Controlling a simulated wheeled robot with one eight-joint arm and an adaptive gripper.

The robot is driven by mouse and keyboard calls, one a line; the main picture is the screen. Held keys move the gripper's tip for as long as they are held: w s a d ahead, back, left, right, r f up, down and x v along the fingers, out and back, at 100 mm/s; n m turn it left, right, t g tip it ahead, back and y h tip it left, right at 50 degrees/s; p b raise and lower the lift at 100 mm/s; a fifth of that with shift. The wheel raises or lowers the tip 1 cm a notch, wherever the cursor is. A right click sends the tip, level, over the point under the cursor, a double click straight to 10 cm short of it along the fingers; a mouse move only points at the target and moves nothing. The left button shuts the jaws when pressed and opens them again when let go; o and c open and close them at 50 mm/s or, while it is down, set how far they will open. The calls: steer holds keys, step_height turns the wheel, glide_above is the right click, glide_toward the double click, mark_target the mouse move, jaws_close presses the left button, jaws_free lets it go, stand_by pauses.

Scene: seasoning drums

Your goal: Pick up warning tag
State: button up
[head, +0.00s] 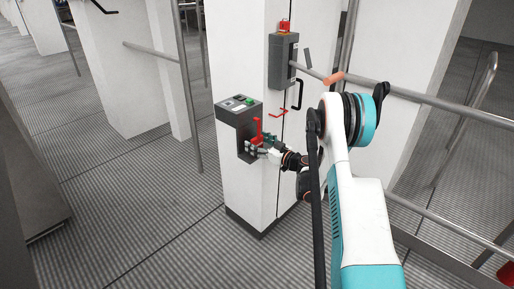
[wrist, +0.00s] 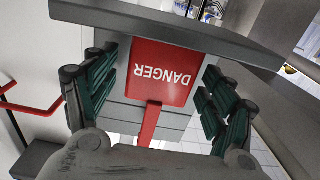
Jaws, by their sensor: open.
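The warning tag (wrist: 160,72) is a red plate with white "DANGER" lettering, upside down in the wrist view, with a narrow red strip below it. In the head view it is the small red shape (head: 257,132) at the recess of the grey control box (head: 239,107) on the white column. My gripper (wrist: 158,98) is open, with green-padded fingers on either side of the tag and visible gaps to it. In the head view my gripper (head: 262,149) is at the box front. Part of the tag is hidden by the gripper there.
A grey box (head: 283,60) with a red top is mounted higher on the column. A red handle (head: 278,113) and a black handle (head: 297,94) are close to my arm. A metal rail (head: 430,99) crosses at right. Open grated floor (head: 120,190) lies left.

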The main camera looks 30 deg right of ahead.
steer(key=shift+w+a, duration=0.2)
steer(key=shift+w, duration=0.35)
steer(key=c, duration=1.2)
